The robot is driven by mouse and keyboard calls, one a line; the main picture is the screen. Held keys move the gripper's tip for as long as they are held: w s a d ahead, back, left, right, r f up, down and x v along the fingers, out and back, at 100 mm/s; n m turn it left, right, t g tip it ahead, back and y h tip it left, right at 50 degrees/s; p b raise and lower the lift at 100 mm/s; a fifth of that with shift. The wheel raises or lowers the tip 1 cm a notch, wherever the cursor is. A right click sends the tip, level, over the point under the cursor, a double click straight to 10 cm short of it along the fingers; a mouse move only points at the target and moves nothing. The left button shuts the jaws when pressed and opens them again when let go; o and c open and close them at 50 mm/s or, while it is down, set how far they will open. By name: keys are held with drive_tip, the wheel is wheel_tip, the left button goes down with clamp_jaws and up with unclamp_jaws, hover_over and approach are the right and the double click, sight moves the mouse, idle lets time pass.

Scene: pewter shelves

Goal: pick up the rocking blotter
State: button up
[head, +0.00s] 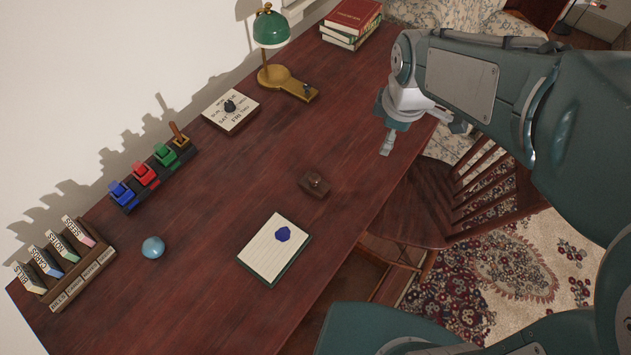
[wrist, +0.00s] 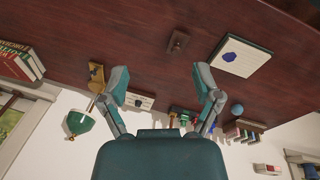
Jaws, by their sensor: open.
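The rocking blotter (head: 314,184) is a small dark brown wooden block with a knob on top. It sits on the reddish-brown desk (head: 345,130) near its front edge. In the wrist view the blotter (wrist: 177,41) shows at the top, beyond the fingertips. My gripper (head: 388,142) is to the right of and farther back than the blotter in the head view, apart from it. In the wrist view my gripper (wrist: 161,84) has its two fingers spread wide with nothing between them.
A notepad with a blue blot (head: 262,255) lies in front of the blotter. A wooden chair (head: 430,205) stands by the desk's front edge.

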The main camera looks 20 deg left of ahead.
drive_tip(key=a+f+n, duration=0.3)
drive_tip(key=a+f, duration=0.1)
drive_tip(key=a, duration=0.1)
drive_tip(key=a+f+n+g, duration=0.1)
drive_tip(key=a+f+n, duration=0.7)
drive_tip(key=a+f, duration=0.1)
drive_tip(key=shift+w+a+g+h, duration=0.2)
drive_tip(key=shift+a+g+h, duration=0.15)
drive_tip(key=shift+g+h, duration=0.05)
hover_over(315, 176)
drive_tip(key=f, duration=0.4)
drive_tip(key=shift+w+f, duration=0.2)
drive_tip(key=shift+f, duration=0.15)
drive_tip(key=f, duration=0.5)
drive_tip(key=shift+s+f, duration=0.25)
drive_tip(key=shift+f, duration=0.15)
drive_tip(key=shift+c, duration=0.3)
clamp_jaws()
